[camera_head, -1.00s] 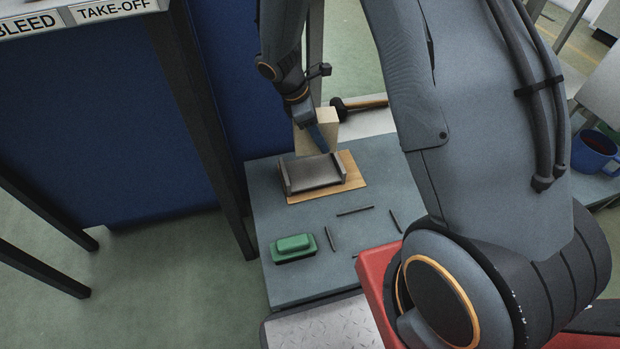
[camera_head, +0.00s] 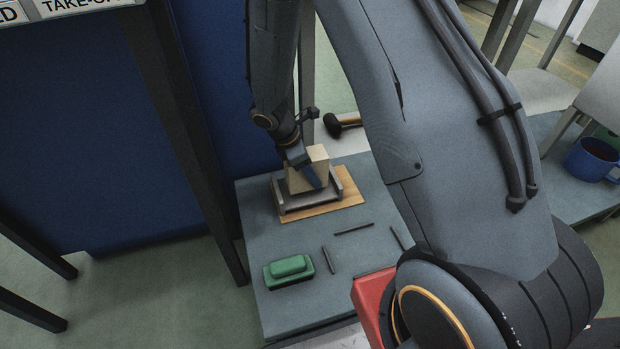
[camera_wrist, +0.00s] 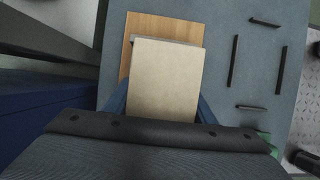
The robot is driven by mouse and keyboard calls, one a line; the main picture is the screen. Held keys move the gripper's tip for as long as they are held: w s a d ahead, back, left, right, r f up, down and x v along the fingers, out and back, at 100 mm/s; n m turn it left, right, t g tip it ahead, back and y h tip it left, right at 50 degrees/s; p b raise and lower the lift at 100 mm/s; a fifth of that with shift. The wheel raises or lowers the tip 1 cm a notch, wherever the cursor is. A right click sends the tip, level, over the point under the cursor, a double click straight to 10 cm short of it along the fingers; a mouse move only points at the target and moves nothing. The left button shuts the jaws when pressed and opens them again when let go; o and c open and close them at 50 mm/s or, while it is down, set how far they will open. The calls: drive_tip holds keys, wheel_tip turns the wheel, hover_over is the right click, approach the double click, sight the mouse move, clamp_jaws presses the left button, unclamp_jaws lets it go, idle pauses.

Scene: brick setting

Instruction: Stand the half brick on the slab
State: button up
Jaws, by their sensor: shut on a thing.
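The half brick (camera_head: 319,155) is a cream block, upright in the head view. My gripper (camera_head: 308,175) is shut on it, with a blue finger across its near face. In the wrist view the half brick (camera_wrist: 165,75) fills the space between the blue fingers. The grey slab (camera_head: 298,207), with raised sides, lies on a tan wooden board (camera_head: 347,198). The half brick is over the slab, between its raised sides. I cannot tell whether its base touches the slab. In the wrist view the brick hides most of the slab.
A green lidded block (camera_head: 289,270) and several thin dark bars (camera_head: 354,229) lie on the grey table (camera_head: 262,225) nearer to me. A mallet (camera_head: 340,123) lies behind the table. A blue mug (camera_head: 592,158) stands far right. A dark post (camera_head: 190,130) rises at the table's left.

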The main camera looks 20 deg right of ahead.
drive_tip(key=shift+f, duration=0.95)
drive_tip(key=shift+f, duration=0.15)
drive_tip(key=o, duration=1.6)
drive_tip(key=shift+c, duration=0.2)
drive_tip(key=p+v, duration=0.4)
drive_tip(key=v, duration=0.8)
drive_tip(key=shift+r, duration=0.25)
drive_tip(key=s+a+r+m+y, duration=0.1)
drive_tip(key=s+a+r+m, duration=0.2)
drive_tip(key=s, duration=0.6)
drive_tip(key=s+a+r+m+y, duration=0.2)
drive_tip(key=s+a+r+m, duration=0.2)
drive_tip(key=s+a+r, duration=0.3)
drive_tip(key=s+a+r+m+y, duration=0.2)
drive_tip(key=s+a+r+m, duration=0.2)
drive_tip(key=s, duration=0.9)
drive_tip(key=a+r, duration=0.2)
drive_tip(key=shift+a, duration=0.3)
